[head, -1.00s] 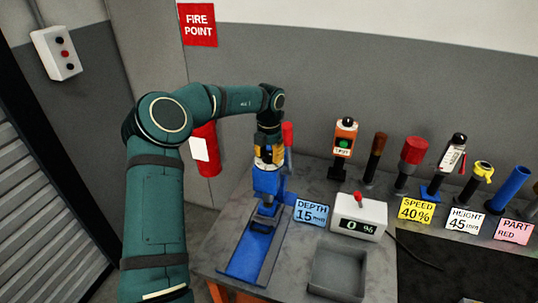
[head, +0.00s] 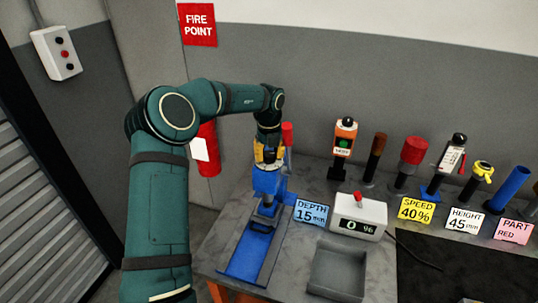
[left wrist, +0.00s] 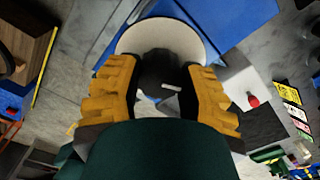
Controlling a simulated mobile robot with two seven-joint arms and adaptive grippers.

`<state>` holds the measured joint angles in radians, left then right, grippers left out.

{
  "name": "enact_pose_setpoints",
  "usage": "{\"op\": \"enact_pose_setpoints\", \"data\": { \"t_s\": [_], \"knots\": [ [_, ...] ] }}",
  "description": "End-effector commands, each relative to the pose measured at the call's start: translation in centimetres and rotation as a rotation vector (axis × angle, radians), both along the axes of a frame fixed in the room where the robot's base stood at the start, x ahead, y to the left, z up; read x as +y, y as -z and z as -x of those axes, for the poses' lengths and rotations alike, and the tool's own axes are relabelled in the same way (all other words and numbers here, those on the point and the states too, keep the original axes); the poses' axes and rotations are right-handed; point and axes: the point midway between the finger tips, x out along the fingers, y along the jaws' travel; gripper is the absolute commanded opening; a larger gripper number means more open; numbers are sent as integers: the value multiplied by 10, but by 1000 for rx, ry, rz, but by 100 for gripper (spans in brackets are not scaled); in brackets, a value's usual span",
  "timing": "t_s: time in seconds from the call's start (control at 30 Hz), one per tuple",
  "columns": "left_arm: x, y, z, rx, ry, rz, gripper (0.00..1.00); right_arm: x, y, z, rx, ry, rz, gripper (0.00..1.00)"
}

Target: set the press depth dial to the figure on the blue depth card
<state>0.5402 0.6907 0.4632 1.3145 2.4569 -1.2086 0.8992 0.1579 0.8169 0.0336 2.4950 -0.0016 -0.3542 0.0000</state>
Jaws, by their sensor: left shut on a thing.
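The blue press (head: 268,182) stands on the bench, its blue bed (head: 250,254) running toward me. The blue depth card (head: 311,213) beside it reads "DEPTH 15 mm". My left gripper (head: 267,155) is above the press, pointing down. In the left wrist view its yellow fingers (left wrist: 162,76) are shut on the sides of the dark depth dial (left wrist: 165,68), which has a short white mark. A pale round plate (left wrist: 158,36) lies behind the dial. I cannot read any figures on it, and the fingers hide part of it. My right gripper is not in view.
Several tools and the cards for speed (head: 416,210), height and part line the right. A red-topped post (head: 287,135) is close behind the gripper.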

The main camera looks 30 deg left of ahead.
Motion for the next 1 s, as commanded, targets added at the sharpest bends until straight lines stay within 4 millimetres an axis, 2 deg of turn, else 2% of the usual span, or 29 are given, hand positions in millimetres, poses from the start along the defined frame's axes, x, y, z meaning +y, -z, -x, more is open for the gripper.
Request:
{"op": "enact_pose_setpoints", "data": {
  "t_s": [0.3, 0.77, 0.8, 0.87, 0.9, 1.0],
  "knots": [
    [-1, 2, 1, 6, -95, 2, 4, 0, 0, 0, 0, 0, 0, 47],
    [-1, 2, 1, 6, -109, 3, 4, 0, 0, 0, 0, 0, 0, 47],
    [-1, 2, 1, 6, -109, 3, 46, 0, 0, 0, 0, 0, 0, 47],
    [-1, 2, 1, 6, -109, 3, 67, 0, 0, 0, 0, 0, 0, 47],
    [-1, 2, 1, 6, -109, 2, 75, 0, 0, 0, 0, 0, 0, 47],
    [-1, 2, 1, 4, -108, 2, 75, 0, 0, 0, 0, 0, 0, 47]
  ]
}}
